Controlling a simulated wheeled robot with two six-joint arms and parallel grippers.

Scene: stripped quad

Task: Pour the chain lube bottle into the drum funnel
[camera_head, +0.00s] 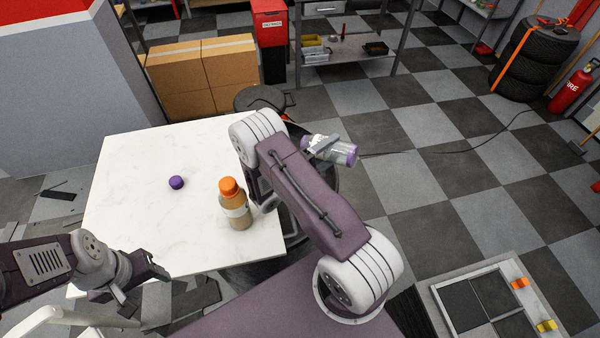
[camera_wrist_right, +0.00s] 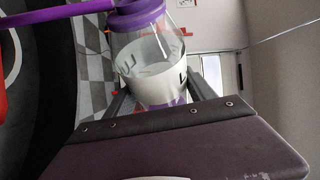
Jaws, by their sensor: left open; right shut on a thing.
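My right gripper (camera_head: 325,146) is shut on a clear bottle with purple ends (camera_head: 345,153), off the table's right edge. The bottle lies nearly level in the head view. In the right wrist view the bottle (camera_wrist_right: 152,68) shows a purple collar and a white band with partly readable letters, held between the fingers. A purple cap (camera_head: 176,182) lies on the white table. A dark round drum-like shape (camera_head: 326,184) is partly hidden below my right arm. I cannot make out the funnel clearly. My left gripper (camera_head: 140,280) is open and empty near the table's front-left corner.
A bottle with an orange cap (camera_head: 237,206) stands on the white table (camera_head: 130,225), beside my right arm. A dark round object (camera_head: 262,98) is behind the table. Cardboard boxes (camera_head: 200,75) stand further back. The checkered floor to the right is mostly clear.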

